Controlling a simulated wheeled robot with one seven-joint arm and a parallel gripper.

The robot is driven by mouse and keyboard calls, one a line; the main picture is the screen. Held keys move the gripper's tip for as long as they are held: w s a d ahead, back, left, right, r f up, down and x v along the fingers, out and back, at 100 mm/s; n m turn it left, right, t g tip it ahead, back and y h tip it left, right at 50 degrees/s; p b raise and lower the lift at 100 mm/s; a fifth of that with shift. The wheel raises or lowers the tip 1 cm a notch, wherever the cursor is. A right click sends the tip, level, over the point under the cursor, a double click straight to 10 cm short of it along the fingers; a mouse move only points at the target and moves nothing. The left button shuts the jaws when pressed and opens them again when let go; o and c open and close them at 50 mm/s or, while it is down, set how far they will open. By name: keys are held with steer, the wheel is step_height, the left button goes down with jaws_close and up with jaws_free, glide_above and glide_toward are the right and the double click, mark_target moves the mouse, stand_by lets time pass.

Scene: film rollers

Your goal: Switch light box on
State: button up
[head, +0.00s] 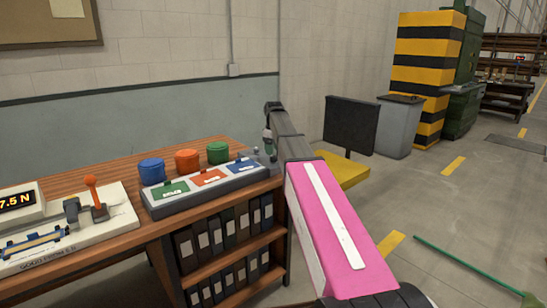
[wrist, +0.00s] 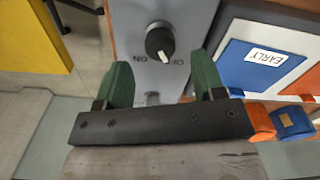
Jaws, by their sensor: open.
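The light box is a long grey box (head: 215,190) on the wooden bench, with green, orange and blue panels on top. In the wrist view its grey end (wrist: 195,18) carries a round black knob (wrist: 159,42) with a white pointer angled to the lower right. Lettering beside the knob is only partly legible. My gripper (wrist: 162,70) is open and empty, its two green fingers either side of the knob's line, with the knob just beyond the tips; contact does not show. In the head view my gripper (head: 268,148) is at the box's right end, partly hidden by my arm.
Blue (head: 151,171), orange (head: 187,159) and green (head: 217,152) round containers stand behind the box. A device with an orange lever (head: 93,192) is at the left. Binders (head: 215,235) fill the shelves below. A yellow seat (head: 345,172) stands right of the bench.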

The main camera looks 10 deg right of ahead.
mark_target(274, 156)
steer(key=shift+f, duration=2)
steer(key=c, duration=0.9)
steer(key=shift+m, duration=0.4)
steer(key=m, duration=1.1)
steer(key=o, duration=0.9)
